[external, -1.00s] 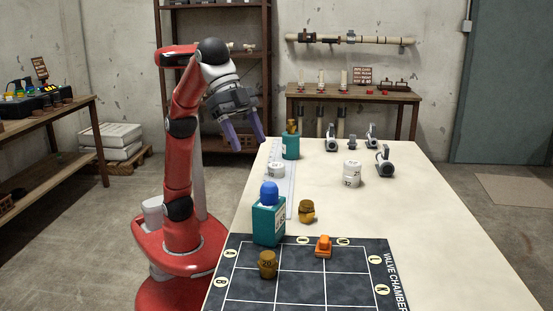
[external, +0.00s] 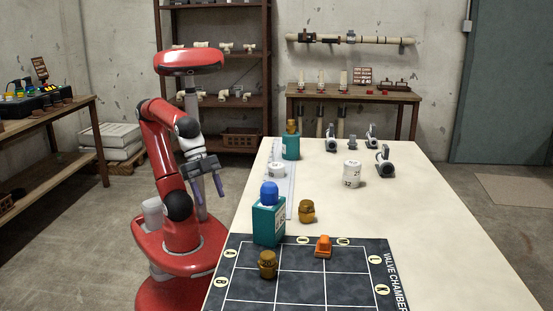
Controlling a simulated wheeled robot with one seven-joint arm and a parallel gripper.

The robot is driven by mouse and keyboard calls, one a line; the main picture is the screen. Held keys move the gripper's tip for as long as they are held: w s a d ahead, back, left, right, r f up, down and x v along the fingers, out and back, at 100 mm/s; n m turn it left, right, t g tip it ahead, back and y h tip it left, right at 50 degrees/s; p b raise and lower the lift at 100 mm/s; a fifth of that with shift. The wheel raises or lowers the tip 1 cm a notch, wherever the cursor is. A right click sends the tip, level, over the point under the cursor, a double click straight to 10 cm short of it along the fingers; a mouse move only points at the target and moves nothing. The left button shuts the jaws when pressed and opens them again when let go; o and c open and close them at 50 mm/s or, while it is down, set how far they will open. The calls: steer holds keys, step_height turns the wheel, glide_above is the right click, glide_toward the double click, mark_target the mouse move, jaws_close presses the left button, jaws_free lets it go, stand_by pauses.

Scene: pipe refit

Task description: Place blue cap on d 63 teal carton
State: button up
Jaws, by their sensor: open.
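A blue cap (external: 269,193) sits on top of a teal carton (external: 268,222) at the near left of the table. The carton's white label is partly readable and seems to end in 63. The carton stands at the back left edge of the dark grid mat. My gripper (external: 208,193) is open and empty, with its fingers pointing down, left of the table and apart from the carton and cap. A second teal carton (external: 291,147) stands at the far left of the table with a brass-coloured piece (external: 292,127) on top.
The dark grid mat (external: 345,285) bears a brass fitting (external: 267,263) and an orange piece (external: 323,247). Another brass fitting (external: 306,211) stands behind the mat. The table's right side is clear.

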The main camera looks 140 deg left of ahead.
steer(key=s+f, duration=0.4)
steer(key=f, duration=0.3)
steer(key=shift+s, duration=0.3)
